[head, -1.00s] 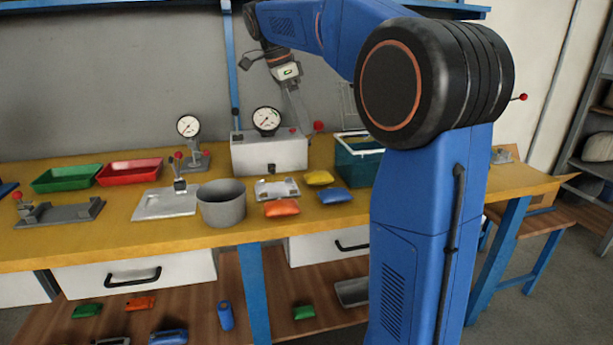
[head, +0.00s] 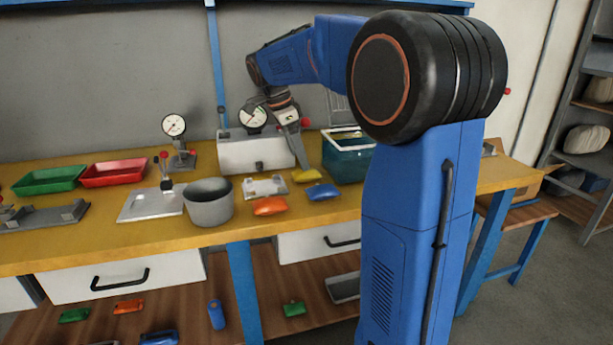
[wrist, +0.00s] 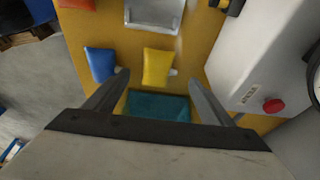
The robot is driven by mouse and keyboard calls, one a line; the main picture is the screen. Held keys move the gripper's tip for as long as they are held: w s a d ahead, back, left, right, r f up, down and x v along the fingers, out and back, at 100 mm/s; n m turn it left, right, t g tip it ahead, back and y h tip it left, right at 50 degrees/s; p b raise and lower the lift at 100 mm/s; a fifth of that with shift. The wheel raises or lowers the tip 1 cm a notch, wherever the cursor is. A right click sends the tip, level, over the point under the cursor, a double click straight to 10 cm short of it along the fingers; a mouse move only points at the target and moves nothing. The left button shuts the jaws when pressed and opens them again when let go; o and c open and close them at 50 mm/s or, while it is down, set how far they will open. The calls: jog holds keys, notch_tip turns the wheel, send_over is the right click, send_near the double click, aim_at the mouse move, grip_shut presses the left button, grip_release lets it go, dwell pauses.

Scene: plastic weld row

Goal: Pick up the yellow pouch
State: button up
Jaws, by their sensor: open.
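The yellow pouch (head: 306,176) lies on the yellow bench top, behind the blue pouch and in front of the grey-white box. In the wrist view the yellow pouch (wrist: 157,67) lies just beyond the fingertips, roughly between their lines. My gripper (head: 303,164) points down close above the pouch in the head view, and its fingertips look near it. In the wrist view my gripper (wrist: 157,80) has its two fingers wide apart with nothing between them. I cannot tell the exact height above the pouch.
A blue pouch (head: 322,191) and an orange pouch (head: 269,206) lie close by. A metal fixture (head: 264,187) is to the left. A grey-white box (head: 240,152) with a gauge stands behind, and a teal bin (head: 345,160) stands to the right. A grey pot (head: 208,203) is further left.

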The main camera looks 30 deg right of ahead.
aim_at(306, 174)
jog(key=shift+d+x, duration=0.2)
jog(key=shift+x, duration=2.25)
jog(key=shift+s, duration=0.1)
jog(key=c, duration=1.1)
